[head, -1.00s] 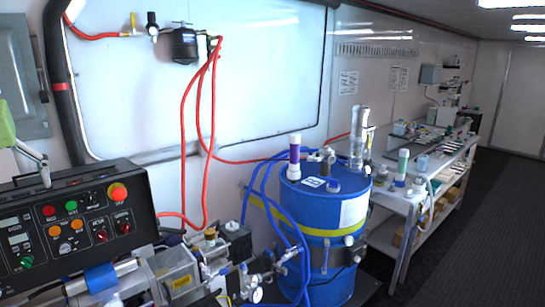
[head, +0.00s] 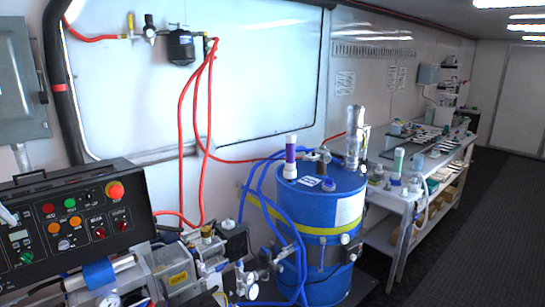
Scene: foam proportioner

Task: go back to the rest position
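Neither of my grippers can be made out in the head view. A pale, narrow piece (head: 8,215) shows at the left edge, in front of the control panel. I cannot tell whether it is part of my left arm. A black control panel (head: 75,222) with a red mushroom button and several coloured buttons stands at the lower left. A blue drum (head: 318,215) with a yellow band stands upright near the middle. A purple and white tube (head: 290,157) stands upright on its lid.
Pump fittings (head: 205,250) and blue hoses lie between panel and drum. Red hoses (head: 182,130) hang from a black wall unit (head: 181,47). A workbench (head: 403,205) with bottles and small parts runs along the wall. The dark floor (head: 480,240) on the right is clear.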

